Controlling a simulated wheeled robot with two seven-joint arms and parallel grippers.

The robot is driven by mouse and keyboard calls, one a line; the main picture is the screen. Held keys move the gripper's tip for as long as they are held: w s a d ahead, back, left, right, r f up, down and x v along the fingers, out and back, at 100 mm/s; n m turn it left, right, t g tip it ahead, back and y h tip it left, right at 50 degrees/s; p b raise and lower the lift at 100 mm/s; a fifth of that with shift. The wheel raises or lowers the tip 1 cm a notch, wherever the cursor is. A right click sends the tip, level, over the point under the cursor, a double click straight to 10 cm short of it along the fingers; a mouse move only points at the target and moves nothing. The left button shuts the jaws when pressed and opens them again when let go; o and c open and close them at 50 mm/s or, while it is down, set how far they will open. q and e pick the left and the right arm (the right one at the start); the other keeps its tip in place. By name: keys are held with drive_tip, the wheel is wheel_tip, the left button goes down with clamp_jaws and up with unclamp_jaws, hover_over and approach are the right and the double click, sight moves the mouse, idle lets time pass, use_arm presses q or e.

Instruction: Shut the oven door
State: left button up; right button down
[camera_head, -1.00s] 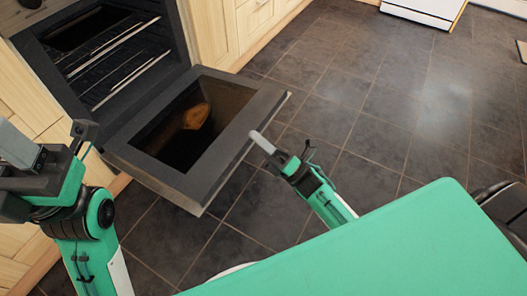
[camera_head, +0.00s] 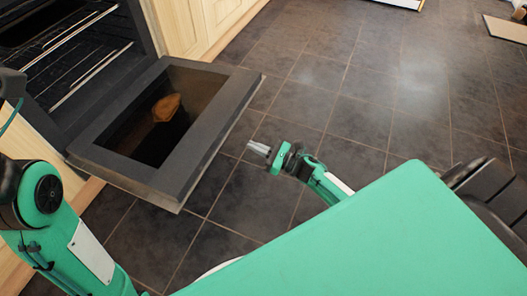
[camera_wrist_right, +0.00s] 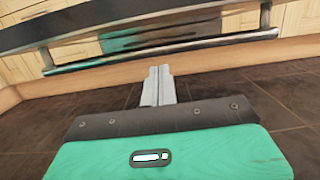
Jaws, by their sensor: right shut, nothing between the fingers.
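The oven door (camera_head: 205,153) hangs open, lowered out from the black oven (camera_head: 110,75) at the left of the head view, with a dark window in its middle. In the right wrist view the door's front (camera_wrist_right: 180,32) and its long metal handle bar (camera_wrist_right: 170,52) cross the top. My right gripper (camera_head: 251,147) is shut and empty, just right of the door's outer edge and apart from it. Its closed fingers (camera_wrist_right: 159,80) point at the handle from below in the wrist view. My left arm shows at the left edge of the head view, but its gripper is out of the frame.
Oven racks (camera_head: 75,55) show inside the cavity. Pale wooden cabinets (camera_head: 215,20) stand beyond the oven. The dark tiled floor (camera_head: 350,90) is clear to the right. My green body fills the lower right.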

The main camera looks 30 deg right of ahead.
drive_tip(key=w+a+r+b, duration=0.1)
drive_tip(key=w+a+r, duration=0.2)
drive_tip(key=w+r, duration=0.1)
drive_tip(key=shift+r+b, duration=0.35)
drive_tip(key=shift+b, duration=0.05)
